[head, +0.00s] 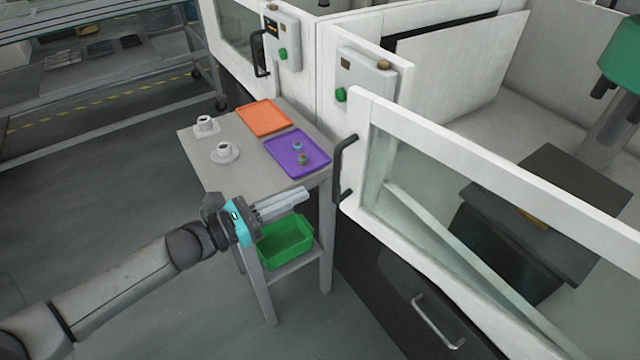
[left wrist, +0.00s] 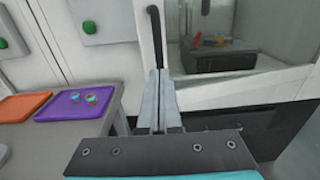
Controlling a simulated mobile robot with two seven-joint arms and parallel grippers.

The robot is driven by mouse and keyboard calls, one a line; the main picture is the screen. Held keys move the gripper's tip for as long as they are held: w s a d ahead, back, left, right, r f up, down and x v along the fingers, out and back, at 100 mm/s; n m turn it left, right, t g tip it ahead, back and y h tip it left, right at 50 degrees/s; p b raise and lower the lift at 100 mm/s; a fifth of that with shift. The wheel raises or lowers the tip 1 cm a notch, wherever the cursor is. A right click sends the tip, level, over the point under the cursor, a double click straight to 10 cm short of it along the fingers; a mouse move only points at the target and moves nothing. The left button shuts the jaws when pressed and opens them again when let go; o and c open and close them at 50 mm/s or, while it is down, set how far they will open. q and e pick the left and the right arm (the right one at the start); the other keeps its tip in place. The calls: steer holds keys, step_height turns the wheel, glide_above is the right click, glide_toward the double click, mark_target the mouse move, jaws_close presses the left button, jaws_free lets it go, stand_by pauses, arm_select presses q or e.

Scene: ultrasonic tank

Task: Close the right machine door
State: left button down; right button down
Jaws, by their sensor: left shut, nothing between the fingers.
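The right machine door (head: 500,160) is a white frame with a clear window at the right of the head view. A black upright handle (head: 341,168) is on its left edge. The machine's interior shows above and through the door. How far the door stands from its frame is hard to tell. My right gripper is out of view.
A grey table (head: 205,165) holds two cups on saucers, an orange tray (head: 264,119) and a purple tray (head: 318,149) with small items. A green bin (head: 286,250) is on its lower shelf. The left machine's handle (head: 260,53) is behind. Floor at left is clear.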

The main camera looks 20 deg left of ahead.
mark_target(334, 179)
arm_select(q)
steer(key=x, duration=0.5)
steer(key=shift+w+d, duration=0.2)
steer(key=shift+w, duration=0.1)
steer(key=shift+w+d, duration=0.1)
steer(key=shift+d, duration=0.05)
